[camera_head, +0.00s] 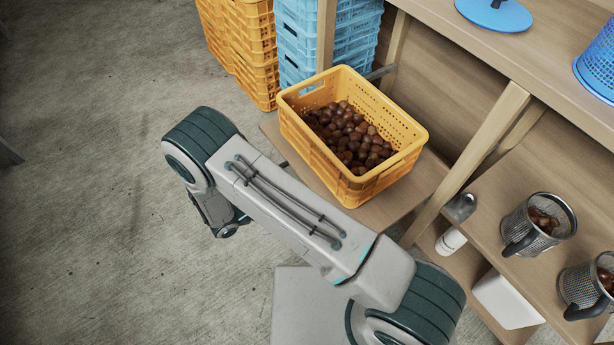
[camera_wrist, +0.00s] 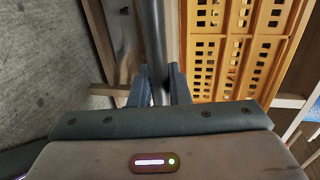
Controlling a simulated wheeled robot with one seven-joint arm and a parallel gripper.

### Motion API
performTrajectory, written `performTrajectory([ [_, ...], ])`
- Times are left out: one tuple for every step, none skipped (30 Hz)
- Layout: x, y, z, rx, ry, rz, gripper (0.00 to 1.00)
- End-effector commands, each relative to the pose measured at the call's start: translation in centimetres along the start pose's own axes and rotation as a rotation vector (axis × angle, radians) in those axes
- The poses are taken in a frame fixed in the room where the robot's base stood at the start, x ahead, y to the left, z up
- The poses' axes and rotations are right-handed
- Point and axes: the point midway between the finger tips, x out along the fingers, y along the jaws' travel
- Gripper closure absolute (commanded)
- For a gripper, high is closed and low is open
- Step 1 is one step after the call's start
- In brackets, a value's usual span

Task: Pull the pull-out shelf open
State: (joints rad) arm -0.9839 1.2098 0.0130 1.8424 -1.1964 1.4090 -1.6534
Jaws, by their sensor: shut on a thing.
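The pull-out shelf (camera_head: 425,185) is a wooden board that sticks out from the rack under the worktop. A yellow crate (camera_head: 330,170) full of chestnuts (camera_head: 350,138) stands on it and covers most of its top. In the wrist view, my gripper (camera_wrist: 160,88) is shut on a dark round bar (camera_wrist: 153,35) that runs along the shelf's front edge. The crate's slotted wall (camera_wrist: 222,50) is right beside the bar there. In the head view my arm hides the bar and the fingers.
Stacked yellow crates (camera_head: 243,50) and blue crates (camera_head: 300,45) stand behind. The concrete floor (camera_head: 90,200) on the left is clear.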

Motion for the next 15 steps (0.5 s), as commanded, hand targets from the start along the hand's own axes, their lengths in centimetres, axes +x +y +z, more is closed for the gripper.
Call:
performTrajectory([
  [-0.8, 0.2, 0.0, 0.000, -0.002, 0.002, 1.00],
  [-1.2, 0.3, 0.0, 0.000, -0.001, 0.002, 1.00],
  [-1.6, 0.4, 0.0, 0.000, 0.000, 0.002, 1.00],
  [-1.9, 0.5, 0.0, 0.000, -0.001, 0.002, 1.00],
  [-2.1, 0.5, 0.0, 0.000, -0.001, 0.002, 1.00],
  [-2.4, 0.6, 0.0, 0.000, -0.001, 0.002, 1.00],
  [-2.6, 0.6, 0.0, -0.001, -0.001, 0.001, 1.00],
  [-2.7, 0.7, 0.0, -0.001, 0.000, 0.001, 1.00],
  [-2.9, 0.7, 0.0, -0.001, 0.000, 0.001, 1.00],
  [-3.0, 0.7, 0.0, 0.000, 0.000, 0.001, 1.00],
  [-3.0, 0.7, 0.0, 0.000, 0.001, 0.001, 1.00],
  [-3.1, 0.7, 0.0, 0.000, 0.001, 0.001, 1.00],
  [-3.1, 0.7, 0.0, 0.000, 0.001, 0.001, 1.00],
  [-3.2, 0.7, 0.0, 0.000, 0.001, 0.001, 1.00],
  [-3.2, 0.7, 0.0, 0.000, 0.001, 0.001, 1.00],
])
